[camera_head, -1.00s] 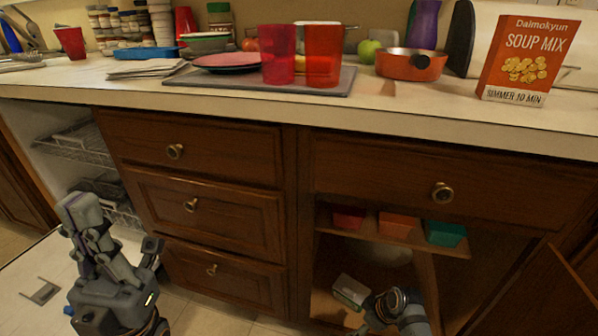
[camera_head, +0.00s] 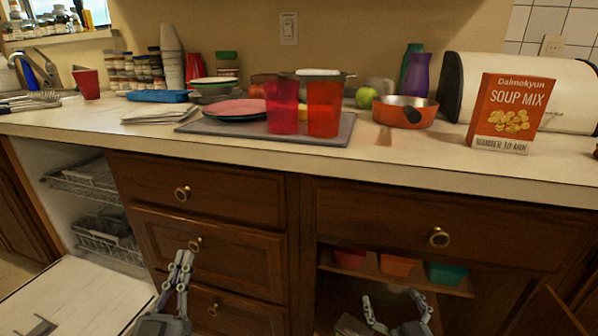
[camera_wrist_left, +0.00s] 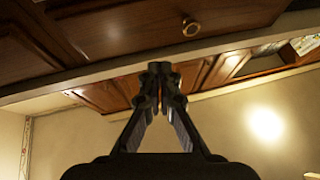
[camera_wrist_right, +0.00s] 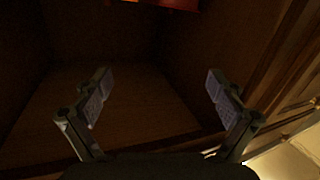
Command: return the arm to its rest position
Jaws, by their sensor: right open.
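My left gripper (camera_head: 184,258) is in front of the dark wooden drawers, below the counter. In the left wrist view its fingertips (camera_wrist_left: 161,72) meet with nothing seen between them. My right gripper (camera_head: 393,302) is low in front of the open cabinet, under its shelf. In the right wrist view its fingers (camera_wrist_right: 158,95) are spread wide and empty, facing the dim cabinet interior. Most of both arms is out of the head view.
The counter (camera_head: 420,165) above holds two red cups (camera_head: 323,108), an orange pan (camera_head: 400,110) and a soup mix box (camera_head: 508,112). Colored containers (camera_head: 397,265) sit on the cabinet shelf. The open dishwasher door (camera_head: 80,300) lies at lower left. A cabinet door (camera_head: 562,318) stands open at lower right.

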